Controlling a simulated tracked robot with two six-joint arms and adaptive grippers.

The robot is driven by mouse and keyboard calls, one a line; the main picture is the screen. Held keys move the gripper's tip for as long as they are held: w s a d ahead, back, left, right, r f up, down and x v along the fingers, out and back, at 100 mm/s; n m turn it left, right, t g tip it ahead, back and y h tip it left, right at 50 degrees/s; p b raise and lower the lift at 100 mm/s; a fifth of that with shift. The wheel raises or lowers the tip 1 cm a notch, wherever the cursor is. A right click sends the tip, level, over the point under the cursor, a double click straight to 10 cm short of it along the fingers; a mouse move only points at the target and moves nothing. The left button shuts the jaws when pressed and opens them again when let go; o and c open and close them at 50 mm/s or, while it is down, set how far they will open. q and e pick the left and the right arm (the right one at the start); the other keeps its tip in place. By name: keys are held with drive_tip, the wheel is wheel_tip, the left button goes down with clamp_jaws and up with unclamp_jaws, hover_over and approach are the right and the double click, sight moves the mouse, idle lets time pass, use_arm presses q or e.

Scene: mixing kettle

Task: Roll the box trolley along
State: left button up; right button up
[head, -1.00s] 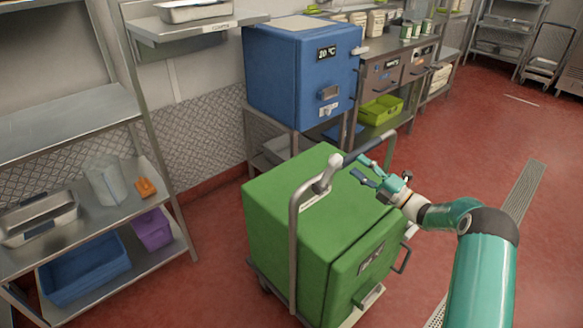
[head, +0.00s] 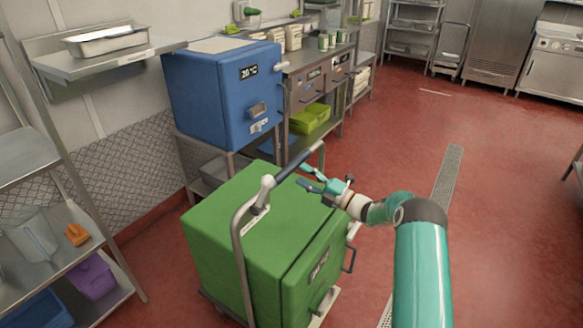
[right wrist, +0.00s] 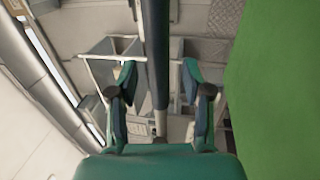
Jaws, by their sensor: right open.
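The box trolley is a green box (head: 250,215) on a low wheeled base, with a tall metal push frame (head: 238,250). Its dark-gripped handle bar (head: 297,161) runs above the box top. My right gripper (head: 308,177) is at the bar's right side in the head view, its teal fingers spread. In the right wrist view, the handle bar (right wrist: 156,45) passes lengthwise through the gap between the open fingers (right wrist: 159,75). I cannot tell whether either finger touches it. My left gripper is not in view.
A blue box (head: 225,100) stands on a stand behind the trolley. A steel shelf (head: 75,235) with tubs is on the left. Red floor (head: 400,150) with a drain grate (head: 446,180) lies open to the right.

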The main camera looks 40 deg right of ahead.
sight(291, 168)
drive_tip(key=shift+x, duration=2.65)
clamp_jaws()
drive_tip(key=shift+f, duration=0.1)
